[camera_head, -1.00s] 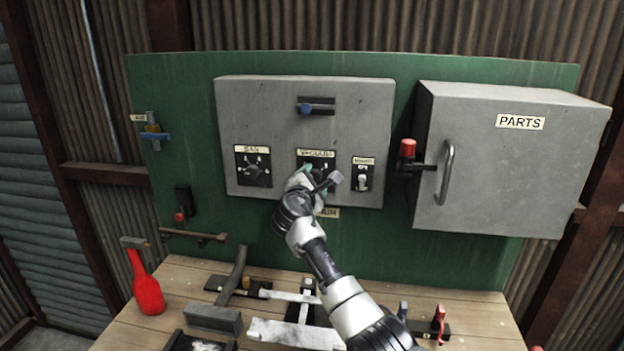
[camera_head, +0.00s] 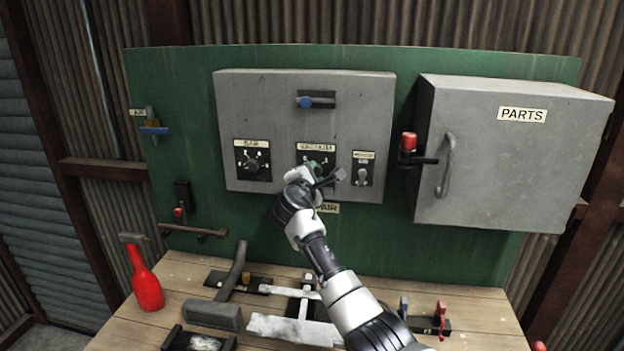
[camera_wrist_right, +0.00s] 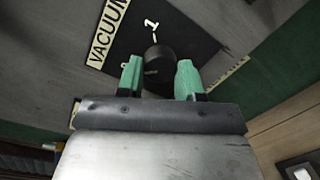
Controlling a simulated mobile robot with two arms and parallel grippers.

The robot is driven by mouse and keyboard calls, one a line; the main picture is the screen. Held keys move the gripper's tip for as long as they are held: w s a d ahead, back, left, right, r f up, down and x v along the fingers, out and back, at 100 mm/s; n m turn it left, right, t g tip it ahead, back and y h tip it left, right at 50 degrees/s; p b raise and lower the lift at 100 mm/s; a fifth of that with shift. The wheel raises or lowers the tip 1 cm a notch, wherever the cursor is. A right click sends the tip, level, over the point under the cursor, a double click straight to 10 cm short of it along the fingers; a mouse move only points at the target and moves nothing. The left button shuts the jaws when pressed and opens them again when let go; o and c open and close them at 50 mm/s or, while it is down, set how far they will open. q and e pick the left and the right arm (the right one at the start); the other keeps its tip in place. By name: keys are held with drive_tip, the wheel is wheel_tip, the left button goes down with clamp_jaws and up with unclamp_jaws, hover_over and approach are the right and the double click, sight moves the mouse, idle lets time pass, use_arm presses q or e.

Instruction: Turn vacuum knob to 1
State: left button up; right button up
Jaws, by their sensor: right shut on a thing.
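The vacuum dial plate (camera_head: 328,157) sits on the grey control panel (camera_head: 285,126), under a VACUUM label (camera_head: 316,147). It also shows in the right wrist view, with the mark 1 (camera_wrist_right: 151,28) readable on it. My right gripper (camera_head: 312,167) is at this dial, shut on the black vacuum knob (camera_wrist_right: 158,68). In the right wrist view its green fingertips (camera_wrist_right: 160,80) stand on either side of the knob. The knob's top end lies close below the 1. In the head view my gripper and arm hide most of the knob. My left gripper is not in view.
A second dial (camera_head: 252,162) is left of the vacuum dial, and a small switch (camera_head: 363,172) is right of it. The PARTS cabinet (camera_head: 500,165) juts out at the right. Tools and a red bottle (camera_head: 147,285) crowd the workbench (camera_head: 185,272) below.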

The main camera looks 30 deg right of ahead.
drive_tip(key=shift+d+m+y+b, duration=0.1)
drive_tip(key=shift+m+y+b, duration=0.35)
drive_tip(key=shift+m+b, duration=3)
drive_tip(key=shift+m+y+b, duration=0.45)
drive_tip(key=shift+m+b, duration=2.05)
drive_tip(key=shift+m, duration=1.85)
drive_tip(key=o, duration=0.9)
drive_tip(key=shift+s+r, duration=0.1)
